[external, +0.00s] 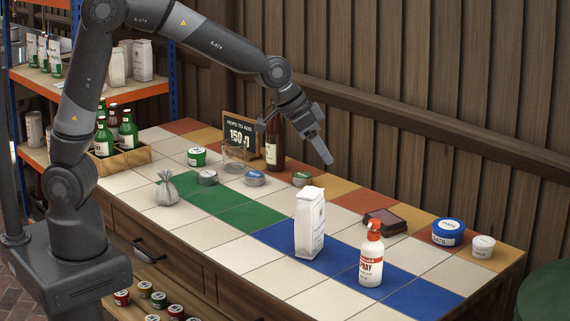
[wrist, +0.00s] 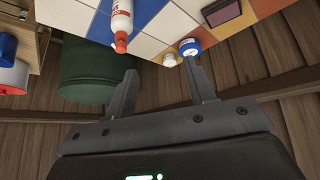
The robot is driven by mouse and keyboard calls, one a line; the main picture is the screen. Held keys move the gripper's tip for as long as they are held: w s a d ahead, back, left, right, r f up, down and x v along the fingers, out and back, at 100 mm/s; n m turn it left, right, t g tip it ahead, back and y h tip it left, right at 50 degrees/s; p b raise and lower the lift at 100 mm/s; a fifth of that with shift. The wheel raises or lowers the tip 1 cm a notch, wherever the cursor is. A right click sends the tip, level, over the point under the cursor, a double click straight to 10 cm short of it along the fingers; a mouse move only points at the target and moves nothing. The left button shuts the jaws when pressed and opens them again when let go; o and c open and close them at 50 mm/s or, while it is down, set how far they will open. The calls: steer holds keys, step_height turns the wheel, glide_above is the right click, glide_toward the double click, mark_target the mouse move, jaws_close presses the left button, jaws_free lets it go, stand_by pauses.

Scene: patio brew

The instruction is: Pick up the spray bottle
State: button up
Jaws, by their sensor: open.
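The spray bottle (external: 371,258) is white with a red top and red lettering. It stands upright on the tiled counter, on a blue tile near the front right in the external view. In the wrist view the spray bottle (wrist: 122,22) shows at the top, left of centre, partly cut off by the frame edge. My gripper (external: 326,158) is in the air above the back of the counter, up and left of the bottle and well apart from it. In the wrist view my gripper (wrist: 158,88) has its two fingers spread with nothing between them.
A white paper bag (external: 310,225) stands left of the bottle. A dark brown box (external: 385,222), a blue tub (external: 447,233) and a small white jar (external: 483,246) sit behind it. A brown bottle (external: 274,145) stands at the back. A wooden wall runs behind the counter.

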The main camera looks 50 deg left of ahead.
steer(key=m, duration=0.2)
glide_toward(374, 220)
steer(key=w+f, duration=0.1)
steer(key=x, duration=0.5)
steer(key=shift+d, duration=0.2)
steer(key=shift+s+x, duration=0.15)
steer(key=shift+x, duration=1.4)
steer(key=shift+s+x, duration=0.1)
steer(key=shift+x, duration=1.4)
steer(key=shift+f, duration=0.15)
steer(key=shift+c, duration=0.2)
jaws_close()
